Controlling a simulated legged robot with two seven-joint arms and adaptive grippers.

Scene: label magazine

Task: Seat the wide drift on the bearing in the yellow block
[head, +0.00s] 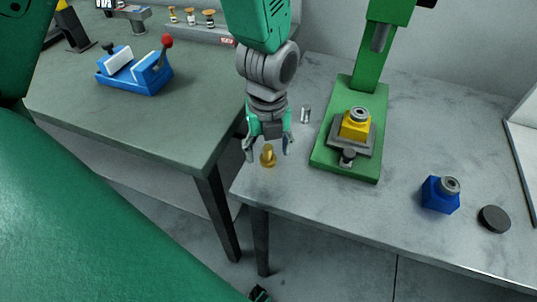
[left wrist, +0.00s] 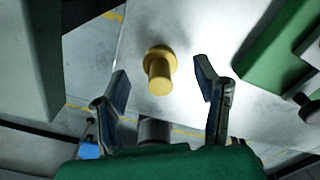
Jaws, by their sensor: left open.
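A brass-coloured flanged piece (head: 268,158), which looks like the drift, stands on the grey bench near its left front corner. It also shows in the left wrist view (left wrist: 159,70). My left gripper (head: 268,147) is open above it, fingers on either side; I see no contact. In the left wrist view the left gripper (left wrist: 162,84) has a gap beside the piece on both sides. The yellow block (head: 355,128) sits on the green press's plate, with the grey ring-shaped bearing (head: 359,114) on top. My right gripper is not in view.
The green press (head: 372,75) rises behind the yellow block. A small silver cylinder (head: 305,114) stands left of it. A blue block (head: 440,195) with a ring and a dark disc (head: 494,219) are at right. A blue fixture (head: 135,72) is on the left table.

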